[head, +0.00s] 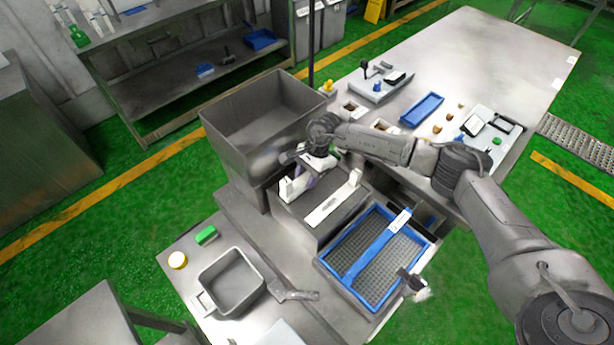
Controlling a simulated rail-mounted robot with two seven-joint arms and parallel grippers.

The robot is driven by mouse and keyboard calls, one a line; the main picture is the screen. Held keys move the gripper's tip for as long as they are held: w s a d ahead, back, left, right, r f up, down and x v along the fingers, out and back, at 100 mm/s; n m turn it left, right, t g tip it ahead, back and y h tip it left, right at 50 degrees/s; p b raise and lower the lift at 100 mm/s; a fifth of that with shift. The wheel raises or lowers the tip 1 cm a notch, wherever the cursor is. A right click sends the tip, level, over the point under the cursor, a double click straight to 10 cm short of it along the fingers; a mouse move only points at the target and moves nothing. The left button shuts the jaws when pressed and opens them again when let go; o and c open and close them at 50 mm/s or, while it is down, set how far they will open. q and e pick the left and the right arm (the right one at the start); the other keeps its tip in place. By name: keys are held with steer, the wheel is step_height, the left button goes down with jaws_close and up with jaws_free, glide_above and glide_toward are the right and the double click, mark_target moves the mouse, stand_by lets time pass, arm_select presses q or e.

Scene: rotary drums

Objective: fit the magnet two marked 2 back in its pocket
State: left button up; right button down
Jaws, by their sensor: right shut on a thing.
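My right arm reaches in from the right. Its gripper (308,174) is low over the grey machine block (322,222), just right of the big open grey hopper. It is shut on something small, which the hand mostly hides. I take this to be magnet two, but no mark 2 can be read. A white upright piece (287,188) stands close to the gripper on the left. A white bar (333,205) lies on the block to the right. I cannot make out the pocket. My left gripper is not in view.
The tall hopper (236,140) stands left of the gripper. A blue-rimmed mesh tray (325,262) with a blue bar (376,248) across it lies in front. A grey pan (230,282) and green block (206,235) are at front left. Small items and a blue tray (422,110) occupy the back table.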

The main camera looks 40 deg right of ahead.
arm_select(q)
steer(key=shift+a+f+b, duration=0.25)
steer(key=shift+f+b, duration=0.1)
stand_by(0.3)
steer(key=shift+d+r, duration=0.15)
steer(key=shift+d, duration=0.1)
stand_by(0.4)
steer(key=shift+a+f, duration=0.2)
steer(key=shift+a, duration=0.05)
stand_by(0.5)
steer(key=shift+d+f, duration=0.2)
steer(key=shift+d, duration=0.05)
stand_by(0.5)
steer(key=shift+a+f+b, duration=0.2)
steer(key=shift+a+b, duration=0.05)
steer(key=shift+b, duration=0.15)
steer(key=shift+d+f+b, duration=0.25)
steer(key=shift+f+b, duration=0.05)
stand_by(0.7)
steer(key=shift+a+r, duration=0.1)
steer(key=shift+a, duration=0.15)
stand_by(0.5)
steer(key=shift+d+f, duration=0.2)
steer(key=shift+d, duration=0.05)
stand_by(0.3)
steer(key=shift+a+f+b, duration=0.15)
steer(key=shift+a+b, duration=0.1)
steer(key=shift+b, duration=0.05)
stand_by(0.4)
